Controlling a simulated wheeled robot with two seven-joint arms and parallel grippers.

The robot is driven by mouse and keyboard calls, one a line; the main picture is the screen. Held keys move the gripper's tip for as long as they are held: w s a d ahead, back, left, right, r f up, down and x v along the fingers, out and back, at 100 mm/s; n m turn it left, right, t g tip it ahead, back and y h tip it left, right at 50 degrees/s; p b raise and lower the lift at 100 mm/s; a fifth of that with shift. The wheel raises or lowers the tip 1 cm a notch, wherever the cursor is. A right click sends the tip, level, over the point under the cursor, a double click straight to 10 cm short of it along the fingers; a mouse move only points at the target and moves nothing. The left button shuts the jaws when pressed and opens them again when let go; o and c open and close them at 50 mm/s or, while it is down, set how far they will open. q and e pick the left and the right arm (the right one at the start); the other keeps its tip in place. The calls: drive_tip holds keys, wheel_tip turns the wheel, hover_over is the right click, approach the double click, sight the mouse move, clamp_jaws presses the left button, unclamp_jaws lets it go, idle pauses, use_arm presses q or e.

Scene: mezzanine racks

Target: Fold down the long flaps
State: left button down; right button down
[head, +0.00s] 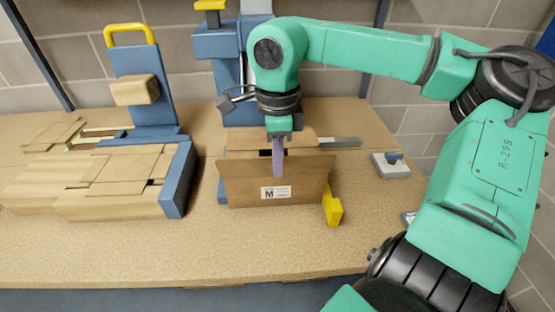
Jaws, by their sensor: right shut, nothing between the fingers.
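A brown cardboard box (245,185) stands on the bench in the middle of the head view, with a white label on its near face. A lighter brown flap or panel (312,143) shows behind the near panel's top edge. The fold angle of the long flaps is hard to tell from here. My right gripper (279,172) reaches down from above, its purple fingers shut and empty. The fingertips overlap the upper middle of the near panel; I cannot tell whether they touch it. The arm and fingers hide part of the box's far side. My left gripper is not in view.
A blue stand (176,185) with flat cardboard blanks (90,185) fills the left of the bench. A blue post (217,80) rises behind the box. A yellow piece (333,207) sits at its right front corner. A grey block (390,165) lies farther right. The front bench strip is clear.

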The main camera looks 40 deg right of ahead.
drive_tip(key=shift+f, duration=0.45)
drive_tip(key=shift+w+d+p, duration=0.65)
drive_tip(key=shift+w+d, duration=0.45)
drive_tip(key=shift+w, duration=0.25)
wheel_tip(320, 180, up, 7)
drive_tip(key=w+d+p, duration=0.2)
drive_tip(key=w+p, duration=0.1)
drive_tip(key=p, duration=0.3)
